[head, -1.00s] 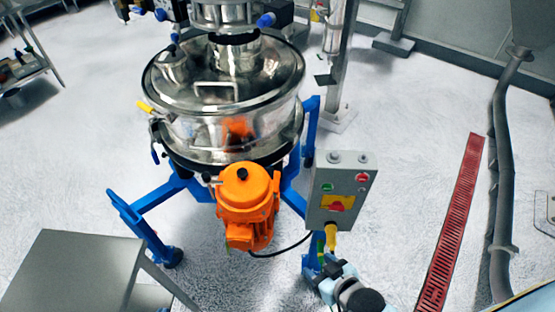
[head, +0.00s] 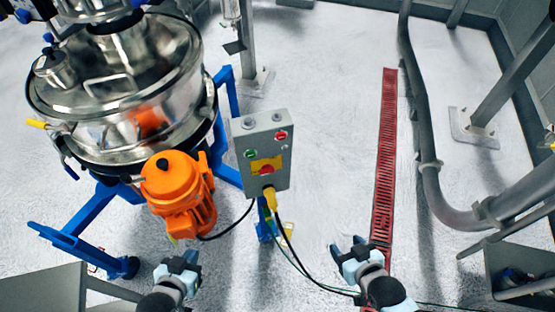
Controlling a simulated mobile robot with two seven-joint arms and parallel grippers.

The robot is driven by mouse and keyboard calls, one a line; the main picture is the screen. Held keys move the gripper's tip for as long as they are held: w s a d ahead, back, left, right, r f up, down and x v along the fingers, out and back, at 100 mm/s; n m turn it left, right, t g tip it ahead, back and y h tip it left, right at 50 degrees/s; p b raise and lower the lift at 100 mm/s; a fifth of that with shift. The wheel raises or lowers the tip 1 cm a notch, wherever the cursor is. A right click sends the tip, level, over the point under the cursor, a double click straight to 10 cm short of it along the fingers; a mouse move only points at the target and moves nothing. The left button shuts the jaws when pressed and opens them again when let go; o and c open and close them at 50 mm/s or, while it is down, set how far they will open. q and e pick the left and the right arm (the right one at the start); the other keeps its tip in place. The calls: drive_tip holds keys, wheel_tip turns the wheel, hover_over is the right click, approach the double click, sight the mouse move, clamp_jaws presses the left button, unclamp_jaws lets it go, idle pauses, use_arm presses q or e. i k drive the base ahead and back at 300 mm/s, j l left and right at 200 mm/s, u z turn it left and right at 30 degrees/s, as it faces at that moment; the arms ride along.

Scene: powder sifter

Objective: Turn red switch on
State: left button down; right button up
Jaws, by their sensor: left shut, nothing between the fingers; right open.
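The red switch (head: 266,170) sits on a yellow plate on the front of a grey control box (head: 280,178). A green button (head: 250,153) and a red button (head: 281,135) are above it on the same face. My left gripper (head: 180,262) is shut and empty, low in the view, below the orange motor and left of the box. My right gripper (head: 347,249) is open and empty, below and right of the box. Both are apart from the switch in the picture.
The steel sifter (head: 150,90) on blue legs (head: 85,215) and its orange motor (head: 178,193) stand left of the box. Cables hang below the box. A red floor grate (head: 385,160) and grey pipe (head: 418,110) are at right. Floor between box and grate is clear.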

sight(267, 169)
drive_tip(key=k+u, duration=0.2)
drive_tip(key=u, duration=0.3)
drive_tip(key=k+j+u, duration=0.15)
drive_tip(key=u, duration=0.3)
